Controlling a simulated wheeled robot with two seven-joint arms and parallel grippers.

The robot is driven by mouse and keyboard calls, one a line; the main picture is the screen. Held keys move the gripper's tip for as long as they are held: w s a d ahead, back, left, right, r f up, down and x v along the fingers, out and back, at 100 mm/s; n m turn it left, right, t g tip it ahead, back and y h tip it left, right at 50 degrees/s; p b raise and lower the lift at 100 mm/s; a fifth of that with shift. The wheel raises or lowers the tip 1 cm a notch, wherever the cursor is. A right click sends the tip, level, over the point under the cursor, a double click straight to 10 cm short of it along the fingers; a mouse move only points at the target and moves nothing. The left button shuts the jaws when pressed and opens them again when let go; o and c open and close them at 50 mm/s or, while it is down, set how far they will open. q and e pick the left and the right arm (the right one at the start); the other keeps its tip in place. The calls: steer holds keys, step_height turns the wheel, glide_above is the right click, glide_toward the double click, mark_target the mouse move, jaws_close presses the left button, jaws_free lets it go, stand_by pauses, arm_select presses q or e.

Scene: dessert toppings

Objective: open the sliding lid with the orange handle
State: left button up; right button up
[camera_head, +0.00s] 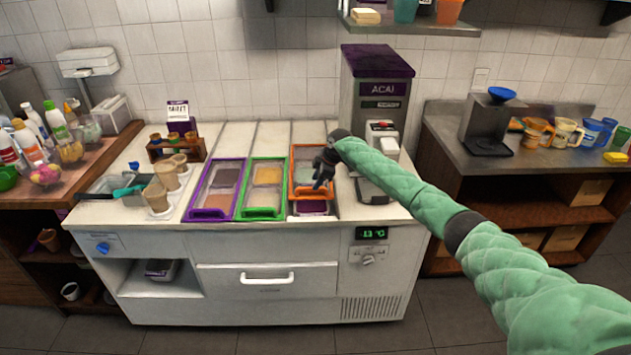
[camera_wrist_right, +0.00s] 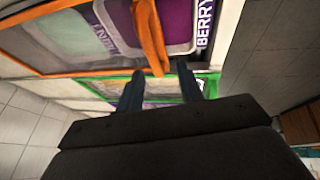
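The sliding lid with the orange handle and frame (camera_head: 293,172) is the rightmost lid on the white counter. It sits toward the back of its opening, and a strip of purple tub (camera_head: 312,208) shows uncovered in front of it. My right gripper (camera_head: 322,178) is over this lid in the head view and hides part of it. In the right wrist view the orange handle (camera_wrist_right: 150,38) reaches between the two spread fingertips of the gripper (camera_wrist_right: 160,72). A gap shows beside the handle; I cannot tell whether a finger touches it. My left gripper is not in view.
A green-framed lid (camera_head: 263,212) and a purple-framed lid (camera_head: 210,214) lie to the left. The acai machine (camera_head: 378,90) stands close behind on the right. Cones in a holder (camera_head: 160,211) stand at the counter's left. The counter behind the lids is clear.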

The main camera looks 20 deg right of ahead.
mark_target(309, 193)
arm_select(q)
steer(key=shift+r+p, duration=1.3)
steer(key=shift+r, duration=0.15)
arm_select(e)
steer(key=shift+v, duration=2.45)
